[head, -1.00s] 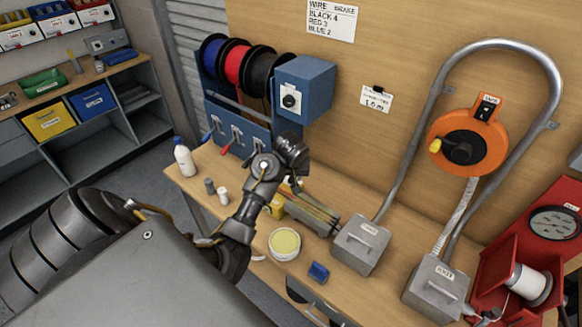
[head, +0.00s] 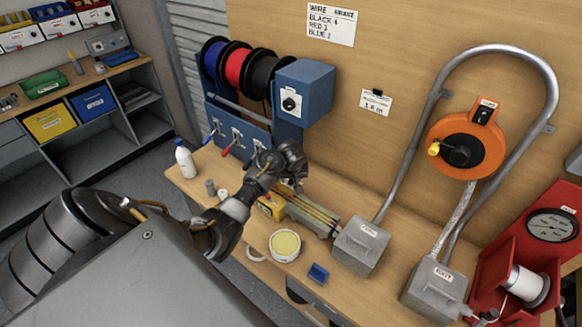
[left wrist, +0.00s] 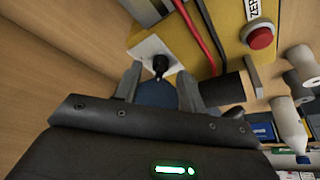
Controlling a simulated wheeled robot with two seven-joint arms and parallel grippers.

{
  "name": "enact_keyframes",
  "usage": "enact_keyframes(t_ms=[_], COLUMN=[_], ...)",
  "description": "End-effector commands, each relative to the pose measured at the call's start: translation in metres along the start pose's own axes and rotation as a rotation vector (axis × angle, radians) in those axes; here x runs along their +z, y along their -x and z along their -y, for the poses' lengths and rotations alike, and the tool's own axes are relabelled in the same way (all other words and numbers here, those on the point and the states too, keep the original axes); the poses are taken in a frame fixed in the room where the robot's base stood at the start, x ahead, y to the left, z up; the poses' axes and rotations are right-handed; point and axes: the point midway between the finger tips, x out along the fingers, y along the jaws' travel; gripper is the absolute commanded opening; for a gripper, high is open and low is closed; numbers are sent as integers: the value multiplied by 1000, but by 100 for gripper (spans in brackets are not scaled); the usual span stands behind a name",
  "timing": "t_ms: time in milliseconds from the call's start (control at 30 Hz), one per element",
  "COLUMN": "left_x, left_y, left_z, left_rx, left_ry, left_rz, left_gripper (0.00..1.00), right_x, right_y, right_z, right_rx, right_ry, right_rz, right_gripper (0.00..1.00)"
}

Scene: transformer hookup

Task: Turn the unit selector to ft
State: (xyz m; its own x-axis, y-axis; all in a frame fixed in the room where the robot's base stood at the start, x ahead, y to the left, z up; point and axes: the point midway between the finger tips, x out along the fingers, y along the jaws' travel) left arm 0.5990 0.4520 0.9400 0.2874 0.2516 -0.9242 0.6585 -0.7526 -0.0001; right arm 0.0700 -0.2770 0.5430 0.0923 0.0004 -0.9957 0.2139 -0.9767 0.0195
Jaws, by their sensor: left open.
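A small black selector knob (left wrist: 160,65) on a white plate (left wrist: 146,49) shows in the left wrist view, next to a yellow unit (left wrist: 215,35) with a red button (left wrist: 260,38) labelled ZERO. My left gripper (left wrist: 161,80) is open, its two fingers on either side of the knob; I cannot tell whether they touch it. The selector's markings are not readable. In the head view my left gripper (head: 291,181) is over the bench, above and behind the yellow unit (head: 271,206), and hides most of it, knob included. My right gripper is not in view.
Wires run right from the yellow unit along a grey trough toward a grey box (head: 361,246). A round tub (head: 285,245) and a blue block (head: 318,273) stand in front. A white bottle (head: 184,159) stands left. A blue box (head: 303,92) hangs close behind the gripper.

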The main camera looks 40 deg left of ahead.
Motion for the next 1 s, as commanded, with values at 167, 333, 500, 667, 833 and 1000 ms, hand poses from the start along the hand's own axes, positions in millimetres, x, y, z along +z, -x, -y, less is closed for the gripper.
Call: enact_keyframes(t_ms=[167, 333, 500, 667, 833, 1000], left_x=[0, 0, 0, 0, 0, 0], left_y=[-10, -11, -11, -11, -11, -10], left_z=[0, 0, 0, 0, 0, 1], left_rx=[0, 0, 0, 0, 0, 8], left_ry=[2, 2, 2, 2, 1, -20], left_rz=[0, -1, -1, 0, 0, 1], left_gripper=[41, 41, 30, 9, 0, 0], right_x=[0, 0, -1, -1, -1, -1], right_y=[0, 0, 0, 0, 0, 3], right_z=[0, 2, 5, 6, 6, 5], right_rx=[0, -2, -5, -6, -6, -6], right_ry=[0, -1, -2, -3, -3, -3], right_rz=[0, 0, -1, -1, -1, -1], right_gripper=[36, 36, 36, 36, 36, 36])
